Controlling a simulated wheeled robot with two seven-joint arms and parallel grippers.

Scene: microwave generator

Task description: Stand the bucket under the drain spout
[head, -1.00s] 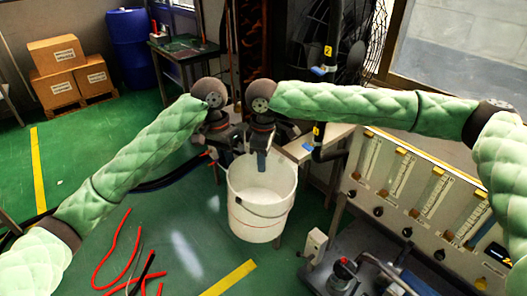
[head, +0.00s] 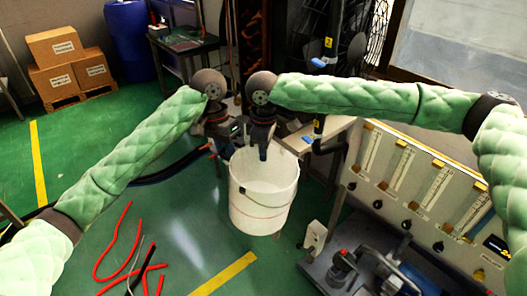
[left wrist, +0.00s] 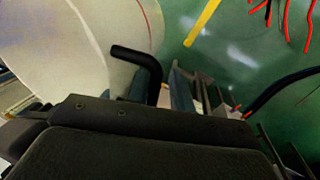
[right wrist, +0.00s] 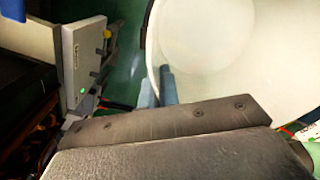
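The white bucket (head: 262,207) is upright in the middle of the head view, with a thin dark bail across its front. My right gripper (head: 263,152) is at its far rim. In the right wrist view its fingers (right wrist: 158,88) sit close together at the rim of the bucket (right wrist: 225,60), which appears pinched between them. My left gripper (head: 224,150) is beside the rim, on the left.
A panel with gauges and knobs (head: 425,200) and a dark base with pipework (head: 355,270) stand to the right. Black pipes with blue levers (head: 322,62) rise behind. Red and black hoses (head: 130,260) lie on the green floor at front left, where there is open room.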

